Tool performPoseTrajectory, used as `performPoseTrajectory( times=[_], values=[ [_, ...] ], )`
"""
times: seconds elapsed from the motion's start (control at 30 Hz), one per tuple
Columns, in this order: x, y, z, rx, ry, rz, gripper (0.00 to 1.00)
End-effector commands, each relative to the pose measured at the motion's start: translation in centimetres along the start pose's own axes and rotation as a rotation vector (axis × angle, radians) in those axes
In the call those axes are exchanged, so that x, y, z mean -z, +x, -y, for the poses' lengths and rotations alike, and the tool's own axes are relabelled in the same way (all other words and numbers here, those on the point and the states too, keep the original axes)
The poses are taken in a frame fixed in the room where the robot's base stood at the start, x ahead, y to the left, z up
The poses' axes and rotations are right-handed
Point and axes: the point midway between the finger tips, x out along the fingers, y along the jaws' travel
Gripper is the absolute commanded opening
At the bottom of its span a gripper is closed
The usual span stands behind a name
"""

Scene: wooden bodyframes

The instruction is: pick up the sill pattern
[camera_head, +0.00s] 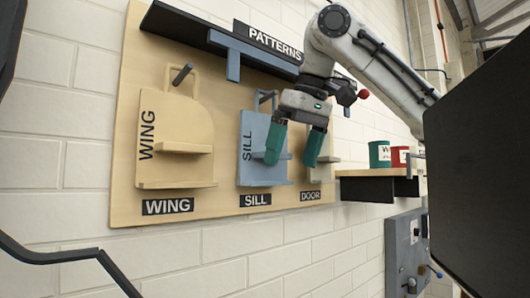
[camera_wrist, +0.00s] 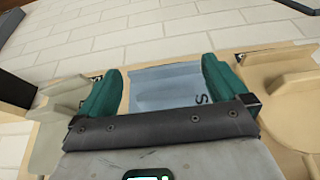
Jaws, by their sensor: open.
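The sill pattern (camera_head: 252,150) is a light blue plate with "SILL" written up its side and a small ledge. It hangs on a peg of the wooden patterns board (camera_head: 125,205), above the "SILL" label. My gripper (camera_head: 293,152) is open and empty, with green fingers in front of the sill pattern's right side in the head view. In the wrist view my gripper (camera_wrist: 160,88) has its two fingers apart, with the blue sill pattern (camera_wrist: 165,85) showing between them.
The tan wing pattern (camera_head: 180,125) hangs to the left and the pale door pattern (camera_head: 322,168) to the right. A blue T-shaped piece (camera_head: 233,62) is above, under the "PATTERNS" sign. A shelf (camera_head: 375,173) at right holds green (camera_head: 379,154) and red (camera_head: 399,157) cans.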

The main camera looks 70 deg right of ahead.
Motion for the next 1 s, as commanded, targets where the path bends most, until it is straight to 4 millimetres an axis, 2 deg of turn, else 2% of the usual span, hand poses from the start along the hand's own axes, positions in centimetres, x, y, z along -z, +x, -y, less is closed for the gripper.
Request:
performPoseTrajectory(
  times=[0.37,0.5,0.73,1.0],
  values=[
    [4.9,1.8,0.0,0.001,0.000,0.002,1.00],
    [4.6,2.9,-0.1,-0.002,0.002,0.001,1.00],
    [4.5,3.2,0.0,0.000,0.001,0.001,1.00],
    [4.5,3.1,0.0,0.000,0.001,0.001,0.75]
  ],
)
